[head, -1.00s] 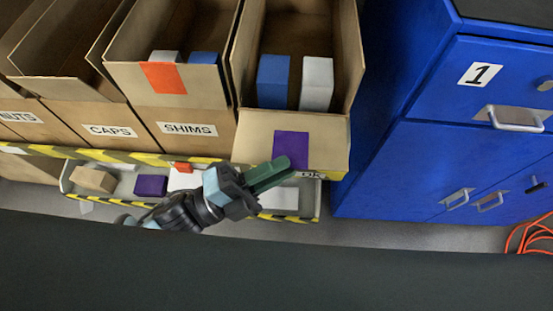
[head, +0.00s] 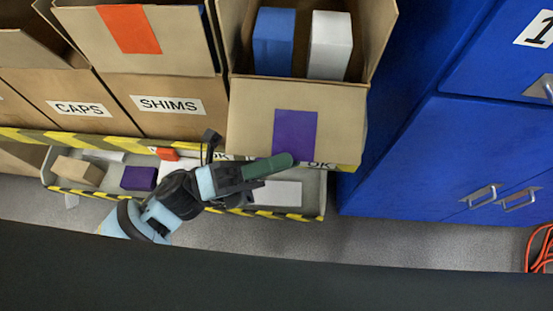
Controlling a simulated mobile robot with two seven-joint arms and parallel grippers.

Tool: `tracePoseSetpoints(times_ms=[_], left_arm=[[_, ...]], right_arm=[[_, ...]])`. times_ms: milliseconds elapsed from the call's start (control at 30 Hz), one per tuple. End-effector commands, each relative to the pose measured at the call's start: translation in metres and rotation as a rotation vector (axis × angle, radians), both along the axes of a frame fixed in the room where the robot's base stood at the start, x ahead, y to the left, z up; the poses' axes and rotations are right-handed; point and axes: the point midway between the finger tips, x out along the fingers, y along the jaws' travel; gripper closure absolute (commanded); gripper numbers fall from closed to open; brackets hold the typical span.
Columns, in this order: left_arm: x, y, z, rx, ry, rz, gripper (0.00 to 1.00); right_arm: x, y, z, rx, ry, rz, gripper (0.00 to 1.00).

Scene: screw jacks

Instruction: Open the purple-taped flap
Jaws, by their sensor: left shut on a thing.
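The purple-taped flap (head: 345,115) is tan cardboard with a purple tape patch (head: 295,132). It is folded outward and slopes down at the front of its box, whose top is open. A blue block (head: 273,42) and a white block (head: 330,45) show inside. My left gripper (head: 280,162) has a dark body and green finger. It is at the flap's lower edge, just under the tape, and shut on the flap there. The finger covers part of that edge, and the far side of the grip is hidden. My right gripper is not in view.
Left stand boxes labelled SHIMS (head: 168,104) and CAPS (head: 80,108), one with orange tape (head: 129,28). Below, a tray (head: 318,195) with striped edges holds several small blocks. Blue cabinets (head: 420,150) stand close on the right. Orange cable (head: 540,250) lies at the far right.

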Motion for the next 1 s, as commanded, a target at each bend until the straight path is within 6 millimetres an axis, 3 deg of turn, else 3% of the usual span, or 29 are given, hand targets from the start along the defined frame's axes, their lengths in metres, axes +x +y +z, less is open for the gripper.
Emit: tracePoseSetpoints(times_ms=[367, 400, 500, 833, 1000], left_arm=[[0.003, 0.001, 0.004, -0.007, -0.002, 0.004, 1.00], [0.003, 0.001, 0.004, -0.008, -0.002, 0.005, 0.79], [0.003, 0.001, 0.003, -0.007, -0.003, 0.004, 0.66], [0.001, 0.003, 0.000, -0.003, -0.001, 0.003, 0.65], [-0.002, 0.020, -0.012, 0.000, 0.001, 0.003, 0.65]], right_arm=[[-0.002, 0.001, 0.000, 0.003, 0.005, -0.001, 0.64], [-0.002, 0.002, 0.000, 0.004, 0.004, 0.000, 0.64], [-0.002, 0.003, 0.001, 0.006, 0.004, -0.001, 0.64], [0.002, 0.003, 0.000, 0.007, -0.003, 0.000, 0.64], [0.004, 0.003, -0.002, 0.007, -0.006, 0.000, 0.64]])
